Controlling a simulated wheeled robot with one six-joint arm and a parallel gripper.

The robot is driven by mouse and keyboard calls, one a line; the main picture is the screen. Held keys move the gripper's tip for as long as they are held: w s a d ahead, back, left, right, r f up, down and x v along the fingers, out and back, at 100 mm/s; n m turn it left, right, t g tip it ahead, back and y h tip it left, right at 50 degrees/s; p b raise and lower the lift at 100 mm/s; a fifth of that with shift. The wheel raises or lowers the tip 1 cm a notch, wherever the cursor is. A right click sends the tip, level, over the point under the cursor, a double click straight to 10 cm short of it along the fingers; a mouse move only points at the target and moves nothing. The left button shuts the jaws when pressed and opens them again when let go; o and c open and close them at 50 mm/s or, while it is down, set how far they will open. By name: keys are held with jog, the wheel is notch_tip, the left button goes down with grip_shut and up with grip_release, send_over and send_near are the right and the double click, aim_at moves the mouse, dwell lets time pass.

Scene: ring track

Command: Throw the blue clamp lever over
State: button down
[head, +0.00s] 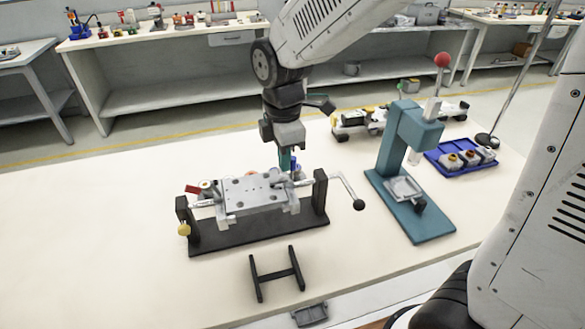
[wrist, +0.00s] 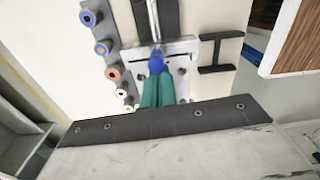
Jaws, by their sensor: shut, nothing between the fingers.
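The blue clamp lever shows as a blue knob (wrist: 156,65) at the fingertips in the wrist view. In the head view a small blue part (head: 295,166) shows beside the fingers, partly hidden. My gripper (head: 285,165) points down over the far side of a grey plate (head: 238,196) held in a dark fixture (head: 262,231). Its teal fingers (wrist: 157,82) are shut with nothing between them. The tips are right at the blue knob; I cannot tell whether they touch it.
A crank with a black knob (head: 359,204) sticks out right of the fixture. A black H-shaped stand (head: 277,272) lies in front. A teal press (head: 408,150) and a blue tray (head: 435,162) stand to the right. Several round coloured-centre parts (wrist: 101,47) line the fixture's far side.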

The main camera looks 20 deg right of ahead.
jog(key=shift+w+d, duration=0.2)
jog(key=shift+d, duration=2.25)
jog(key=shift+s+d+f, duration=0.1)
jog(key=shift+d, duration=0.1)
notch_tip(320, 180, up, 7)
jog(key=s+d+r+m, duration=0.1)
jog(key=s+d+m, duration=0.2)
jog(key=s+m, duration=0.3)
jog(key=s+d+m+t, duration=0.1)
jog(key=s+d+m, duration=0.1)
jog(key=s+m, duration=0.4)
jog(key=s+d+r+m, duration=0.1)
jog(key=s+d+m, duration=0.2)
jog(key=s+m, duration=0.4)
jog(key=shift+s+d+r, duration=0.3)
jog(key=shift+s+d, duration=0.05)
jog(key=shift+s, duration=0.7)
